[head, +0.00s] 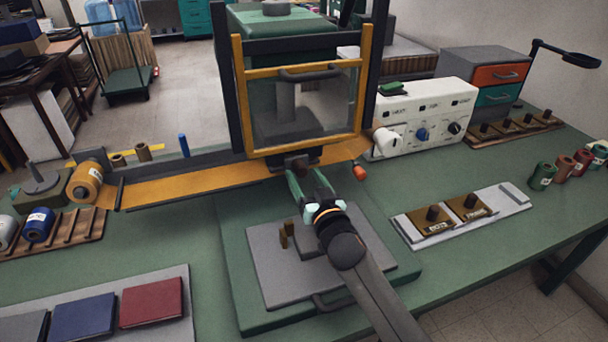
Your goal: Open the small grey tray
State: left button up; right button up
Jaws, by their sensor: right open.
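A flat grey slab (282,279), which may be the small grey tray, lies on a green base (234,262) in the middle of the bench. A dark bar handle (334,301) sits at the front of that base. Two small brass pieces (286,236) stand on the slab. My right gripper (308,176) is open, its green fingers pointing away towards the foot of the framed press. I see nothing between the fingers. My right arm covers the right part of the slab. My left gripper is not in view.
The press has a clear guard with a yellow frame (300,151) and a grey handle (309,74). A yellow strip (190,184) runs left from it. A white control box (424,116) and a light grey tray (512,200) are right. Velvet covers (151,302) lie left.

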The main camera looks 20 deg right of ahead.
jog(key=shift+w, duration=0.5)
grip_shut()
dwell(1.2)
